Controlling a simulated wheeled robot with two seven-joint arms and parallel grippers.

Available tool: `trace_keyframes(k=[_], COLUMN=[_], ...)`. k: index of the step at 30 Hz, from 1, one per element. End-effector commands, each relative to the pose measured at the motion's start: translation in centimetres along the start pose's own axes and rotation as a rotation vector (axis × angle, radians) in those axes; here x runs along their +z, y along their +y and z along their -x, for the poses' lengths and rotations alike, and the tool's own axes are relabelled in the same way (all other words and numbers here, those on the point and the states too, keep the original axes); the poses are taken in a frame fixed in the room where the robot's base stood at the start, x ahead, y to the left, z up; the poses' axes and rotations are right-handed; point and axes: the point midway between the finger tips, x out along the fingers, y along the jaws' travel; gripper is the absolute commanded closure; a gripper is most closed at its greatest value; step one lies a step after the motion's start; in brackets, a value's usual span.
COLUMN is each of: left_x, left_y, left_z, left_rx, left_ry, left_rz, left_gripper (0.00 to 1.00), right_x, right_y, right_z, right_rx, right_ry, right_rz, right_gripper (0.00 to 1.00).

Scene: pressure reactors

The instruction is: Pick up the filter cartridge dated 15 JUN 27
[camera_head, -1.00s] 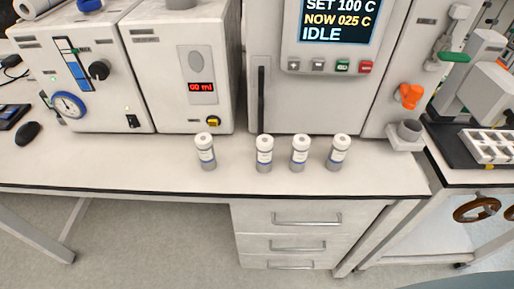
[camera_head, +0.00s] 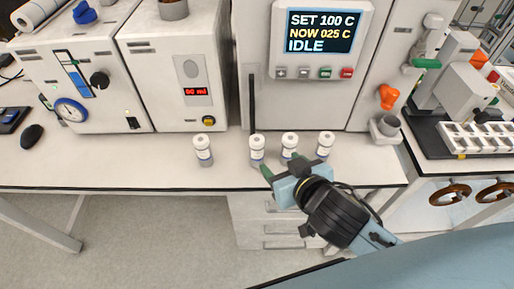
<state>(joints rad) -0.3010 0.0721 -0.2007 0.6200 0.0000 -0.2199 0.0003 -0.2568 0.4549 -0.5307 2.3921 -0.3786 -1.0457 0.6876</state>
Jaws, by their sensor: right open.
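Several upright filter cartridges with white caps, pale labels and a blue band stand in a row near the bench's front edge. They are a left one (camera_head: 203,150) set apart, a second one (camera_head: 257,147), a third one (camera_head: 289,142) and a right one (camera_head: 325,145). The dates on their labels are too small to read. My right gripper (camera_head: 280,164), with green fingertips, is open and empty in front of the second and third cartridges. It hides the lower part of the third. I cannot tell whether it touches any cartridge. My left gripper is out of view.
Behind the row stand a reactor cabinet with a display (camera_head: 320,32) reading IDLE, a pump unit (camera_head: 180,75) and a gauge unit (camera_head: 75,85). The bench (camera_head: 120,172) is clear left of the cartridges.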

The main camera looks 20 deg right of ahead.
Motion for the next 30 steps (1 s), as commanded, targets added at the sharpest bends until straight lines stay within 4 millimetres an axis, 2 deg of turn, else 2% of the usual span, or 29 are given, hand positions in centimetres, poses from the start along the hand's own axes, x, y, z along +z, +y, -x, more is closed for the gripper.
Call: trace_keyframes(k=[10, 17, 25, 30], left_x=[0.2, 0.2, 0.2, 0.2], left_y=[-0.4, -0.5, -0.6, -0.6], left_z=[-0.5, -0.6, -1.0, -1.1], left_rx=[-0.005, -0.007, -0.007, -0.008], left_ry=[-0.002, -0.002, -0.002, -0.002], left_rz=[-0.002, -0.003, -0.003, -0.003], left_gripper=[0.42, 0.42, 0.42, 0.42], right_x=[-0.2, -0.1, 0.2, 0.2], right_y=[-0.1, -0.2, -0.8, -0.8], right_z=[-6.3, -8.0, -11.6, -12.9], right_rx=[-0.002, -0.003, -0.002, -0.002], right_ry=[0.008, 0.006, 0.007, 0.006], right_rz=[-0.001, -0.002, 0.000, -0.002], right_gripper=[0.38, 0.38, 0.38, 0.38])
